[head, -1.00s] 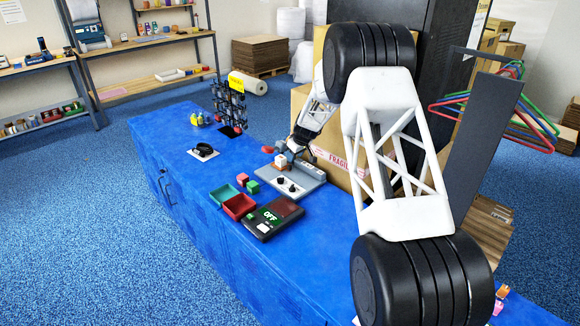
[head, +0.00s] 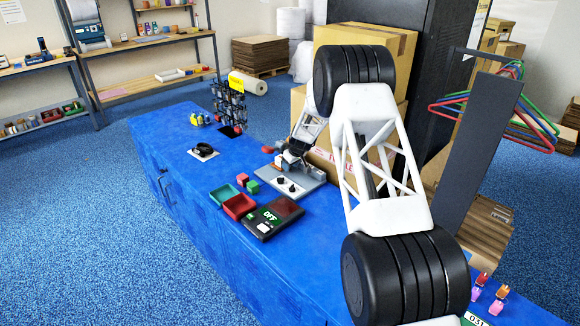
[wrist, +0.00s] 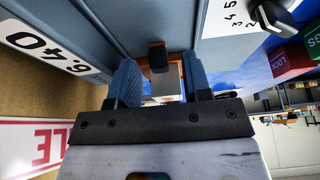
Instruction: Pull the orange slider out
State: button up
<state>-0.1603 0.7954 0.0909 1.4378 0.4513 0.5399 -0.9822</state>
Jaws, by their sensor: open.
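In the wrist view my gripper (wrist: 160,80) is open, with one blue finger on each side of the view's middle. Between and just beyond the fingers is an orange part (wrist: 156,44) with a dark block in front of it and a pale face below. It looks like the orange slider, in a gap between grey-blue housing walls. I cannot tell whether the fingers touch it. In the head view my gripper (head: 291,160) is small, at the back edge of the grey control panel (head: 311,184), and it hides most of the slider area.
A dark knob (wrist: 272,17) with a number scale is at the wrist view's upper right. Cartons (head: 365,50) stand close behind.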

jog(key=shift+w+a+f, duration=0.1)
jog(key=shift+w+f, duration=0.05)
jog(key=shift+f, duration=0.2)
grip_shut()
